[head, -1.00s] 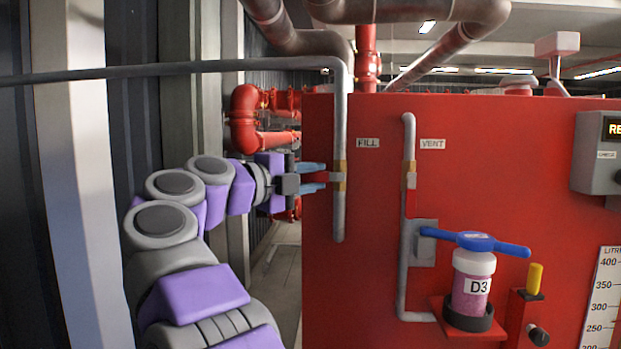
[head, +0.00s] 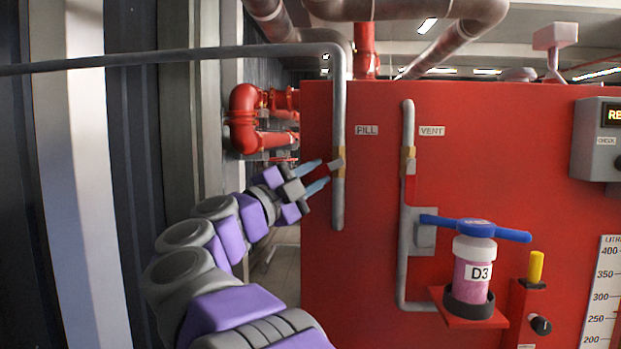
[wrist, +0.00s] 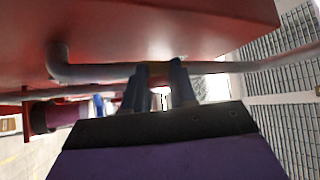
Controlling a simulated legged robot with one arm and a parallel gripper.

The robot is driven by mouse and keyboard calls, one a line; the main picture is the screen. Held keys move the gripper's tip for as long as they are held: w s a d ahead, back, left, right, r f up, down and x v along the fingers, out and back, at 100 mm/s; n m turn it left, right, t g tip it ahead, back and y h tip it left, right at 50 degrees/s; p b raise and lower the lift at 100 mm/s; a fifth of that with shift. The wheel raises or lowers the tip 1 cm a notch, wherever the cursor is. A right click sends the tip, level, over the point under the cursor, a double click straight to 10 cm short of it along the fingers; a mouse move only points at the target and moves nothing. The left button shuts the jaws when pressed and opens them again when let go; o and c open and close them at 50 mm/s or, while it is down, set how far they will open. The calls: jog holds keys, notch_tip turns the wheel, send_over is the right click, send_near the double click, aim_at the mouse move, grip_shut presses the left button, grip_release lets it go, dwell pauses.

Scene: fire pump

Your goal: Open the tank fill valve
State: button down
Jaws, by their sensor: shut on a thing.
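The tank fill valve (head: 341,157) is a brass body on the grey vertical pipe left of the FILL label, on the red tank's front. The lever is mostly hidden there.
The vent pipe (head: 405,220) with its own brass valve stands just right, by the VENT label. Red pipes (head: 245,120) and a wall column (head: 90,150) are on the left.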

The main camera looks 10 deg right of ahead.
jog(key=shift+d+f+n+t, duration=0.1)
jog(key=shift+f+n+t, duration=0.2)
jog(key=shift+f+n, duration=0.1)
jog(key=c, duration=1)
grip_release()
jog(key=shift+r, duration=0.1)
jog(key=shift+s+a, duration=0.1)
jog(key=shift+a, duration=0.15)
jog(key=b+v, duration=0.2)
jog(key=v, duration=1.5)
jog(key=shift+f+b, duration=0.25)
jog(key=shift+b, duration=0.05)
jog(key=shift+a, duration=0.1)
